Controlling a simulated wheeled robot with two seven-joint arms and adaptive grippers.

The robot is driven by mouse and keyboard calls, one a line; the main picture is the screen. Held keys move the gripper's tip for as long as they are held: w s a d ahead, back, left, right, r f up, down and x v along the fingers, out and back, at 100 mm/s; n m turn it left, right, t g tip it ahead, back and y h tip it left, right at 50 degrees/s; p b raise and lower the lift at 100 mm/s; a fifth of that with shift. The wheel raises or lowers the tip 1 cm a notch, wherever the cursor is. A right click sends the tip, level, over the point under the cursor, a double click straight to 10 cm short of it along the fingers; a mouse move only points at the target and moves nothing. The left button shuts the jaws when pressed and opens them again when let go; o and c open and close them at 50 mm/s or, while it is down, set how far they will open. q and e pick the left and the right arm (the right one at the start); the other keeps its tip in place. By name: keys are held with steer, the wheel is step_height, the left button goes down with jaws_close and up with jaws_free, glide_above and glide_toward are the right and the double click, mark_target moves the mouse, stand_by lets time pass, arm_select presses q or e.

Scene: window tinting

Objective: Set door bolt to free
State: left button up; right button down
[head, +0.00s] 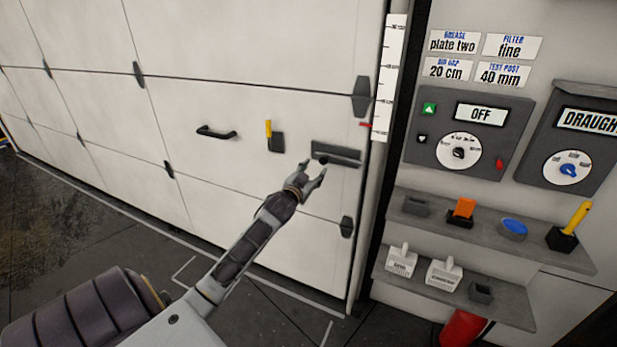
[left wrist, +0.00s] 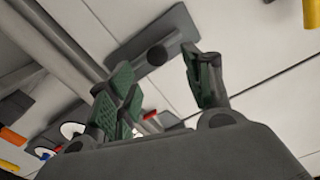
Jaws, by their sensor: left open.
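The door bolt (head: 345,150) is a dark grey bar on the right side of the white sectional door (head: 235,90), with a round black knob (head: 323,160) near its left end. In the left wrist view the bolt plate (left wrist: 185,35) and its knob (left wrist: 157,55) show just beyond the fingertips. My left gripper (head: 313,170) is open and empty, just below and left of the knob in the head view. The knob appears between or just past the two green-padded fingers (left wrist: 160,78); I cannot tell whether they touch it. My right gripper is not in view.
A black handle (head: 216,132) and a yellow lever on a dark block (head: 275,143) sit on the door left of the bolt. To the right are an OFF control panel (head: 466,135), a DRAUGHT panel (head: 560,180) and shelves (head: 420,222) with small objects.

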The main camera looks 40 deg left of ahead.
arm_select(q)
steer(key=shift+v, duration=1.5)
